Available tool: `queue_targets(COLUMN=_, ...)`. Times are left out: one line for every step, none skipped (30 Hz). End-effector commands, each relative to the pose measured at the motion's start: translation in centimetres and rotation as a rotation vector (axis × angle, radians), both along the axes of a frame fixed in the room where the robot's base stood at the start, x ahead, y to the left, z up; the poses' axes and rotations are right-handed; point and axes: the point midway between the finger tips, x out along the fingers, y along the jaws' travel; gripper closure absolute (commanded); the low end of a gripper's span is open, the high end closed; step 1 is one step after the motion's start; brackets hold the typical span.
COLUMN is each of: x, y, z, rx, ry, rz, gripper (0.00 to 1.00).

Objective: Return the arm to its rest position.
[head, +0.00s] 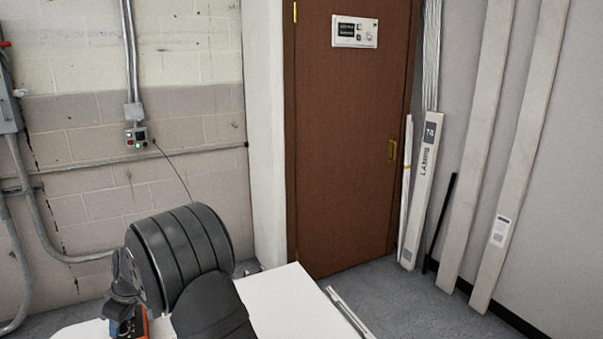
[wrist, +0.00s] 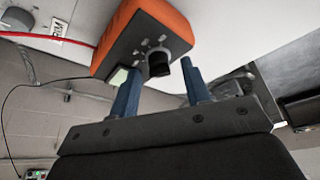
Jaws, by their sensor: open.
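My gripper (wrist: 160,70) is open in the wrist view, its two blue fingers apart. An orange meter-like box (wrist: 124,38) with a dark face lies just beyond the fingertips. Its black knob (wrist: 159,62) shows between the fingertips, with a gap visible on each side. I cannot tell how far the tips are from the face. In the head view my gripper (head: 121,318) is low at the left, mostly hidden by my dark arm. A sliver of the orange box (head: 144,324) shows beside it.
A white table (head: 290,300) lies under the arm. A red cable (wrist: 40,36) and a black knob-like part (wrist: 18,18) show in the wrist view. A wall box with lights (head: 136,137) trails a thin cable. A brown door (head: 345,150) and leaning boards stand behind.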

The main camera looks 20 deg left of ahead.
Motion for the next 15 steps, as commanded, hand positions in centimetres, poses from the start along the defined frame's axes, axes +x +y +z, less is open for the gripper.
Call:
queue_targets(x=-0.11, y=-0.02, z=-0.04, rx=0.0, ry=0.001, rz=-0.028, gripper=0.56)
queue_targets(x=-0.13, y=-0.05, z=-0.05, rx=-0.001, ry=0.001, rz=-0.046, gripper=0.56)
queue_targets(x=-0.16, y=-0.06, z=-0.07, rx=-0.002, ry=0.0, rz=-0.07, gripper=0.56)
queue_targets(x=-0.18, y=-0.04, z=-0.04, rx=-0.001, ry=0.0, rz=-0.09, gripper=0.56)
queue_targets(x=-0.2, y=-0.02, z=-0.04, rx=-0.001, ry=0.0, rz=-0.108, gripper=0.56)
queue_targets(x=-0.22, y=-0.04, z=-0.04, rx=-0.002, ry=0.0, rz=-0.131, gripper=0.56)
queue_targets(x=-0.24, y=-0.04, z=-0.05, rx=-0.002, ry=0.001, rz=-0.148, gripper=0.56)
queue_targets(x=-0.25, y=-0.02, z=-0.04, rx=-0.001, ry=0.001, rz=-0.166, gripper=0.56)
queue_targets(x=-0.25, y=-0.03, z=-0.06, rx=-0.001, ry=0.001, rz=-0.189, gripper=0.56)
queue_targets(x=-0.25, y=-0.04, z=-0.06, rx=-0.002, ry=0.0, rz=-0.206, gripper=0.56)
queue_targets(x=-0.27, y=-0.05, z=-0.06, rx=-0.002, ry=0.001, rz=-0.224, gripper=0.56)
queue_targets(x=-0.29, y=-0.07, z=-0.08, rx=-0.002, ry=0.002, rz=-0.246, gripper=0.56)
queue_targets(x=-0.28, y=-0.07, z=-0.08, rx=-0.003, ry=0.001, rz=-0.263, gripper=0.56)
queue_targets(x=-0.29, y=-0.07, z=-0.09, rx=-0.003, ry=0.001, rz=-0.278, gripper=0.56)
queue_targets(x=-0.32, y=-0.06, z=-0.07, rx=-0.002, ry=0.001, rz=-0.3, gripper=0.56)
